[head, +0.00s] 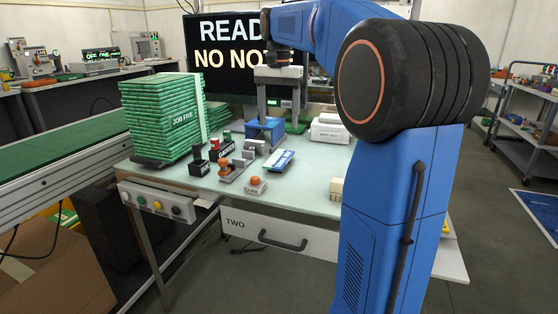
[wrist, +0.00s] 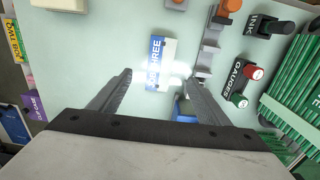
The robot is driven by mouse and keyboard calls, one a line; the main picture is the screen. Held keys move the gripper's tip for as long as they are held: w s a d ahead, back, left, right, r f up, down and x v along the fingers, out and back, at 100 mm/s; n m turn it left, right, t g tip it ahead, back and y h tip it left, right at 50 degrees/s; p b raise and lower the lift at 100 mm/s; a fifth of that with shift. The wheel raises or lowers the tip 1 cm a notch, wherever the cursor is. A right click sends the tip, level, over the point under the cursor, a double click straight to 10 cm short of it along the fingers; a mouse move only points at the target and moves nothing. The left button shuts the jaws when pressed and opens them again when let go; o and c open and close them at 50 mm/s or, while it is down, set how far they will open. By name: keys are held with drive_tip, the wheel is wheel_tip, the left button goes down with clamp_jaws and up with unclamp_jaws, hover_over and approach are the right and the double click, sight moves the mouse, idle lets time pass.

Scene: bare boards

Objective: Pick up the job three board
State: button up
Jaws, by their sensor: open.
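The job three board (wrist: 158,58) is a small blue and white slab with lettering, partly readable as "THREE" in the wrist view. It lies flat on the pale worktop, and a bright glare covers part of it. In the head view a blue and white board (head: 279,161) lies near the middle of the table. My gripper (wrist: 172,82) is open and empty, with its fingertips either side of the board's near end in the wrist view. In the head view my gripper (head: 279,106) hangs over the table, behind the board. I cannot tell its exact height.
A tall stack of green job five boards (head: 165,115) stands at the table's left. An orange-handled stamp (head: 225,170) and a black box marked gauges (wrist: 236,80) sit beside the board. A blue block (head: 264,131) stands behind it. The worktop's right front is mostly clear.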

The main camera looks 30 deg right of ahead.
sight(278, 160)
wheel_tip(278, 160, down, 12)
drive_tip(key=shift+a+r, duration=0.1)
idle(0.5)
drive_tip(key=shift+w+f, duration=0.1)
drive_tip(key=shift+f, duration=0.1)
idle(0.7)
drive_tip(key=c, duration=1.2)
